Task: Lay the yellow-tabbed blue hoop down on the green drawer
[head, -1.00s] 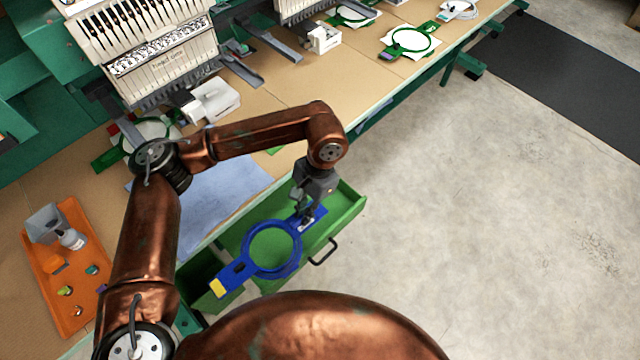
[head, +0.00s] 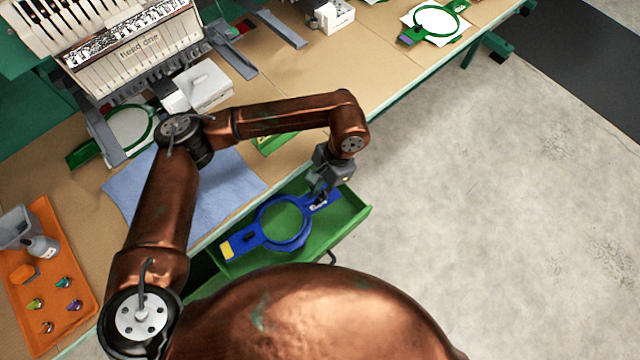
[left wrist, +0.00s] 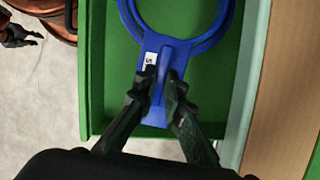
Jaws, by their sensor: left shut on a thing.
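The blue hoop (head: 262,227) has a yellow tab on its left end and a white label near its right end. It is over the open green drawer (head: 352,213), in the head view. My left gripper (head: 318,196) is shut on the hoop's right-hand arm. In the left wrist view the fingers (left wrist: 162,98) pinch a raised rib on the blue arm (left wrist: 154,117), beside the white label. The drawer floor (left wrist: 112,65) shows around the hoop. I cannot tell whether the hoop touches the drawer.
A blue cloth (head: 225,185) lies on the bench beside the drawer. An orange tray (head: 75,265) with a bottle and small parts is at the left. An embroidery machine (head: 125,45) stands behind. Green hoops lie farther along the bench. The floor at right is clear.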

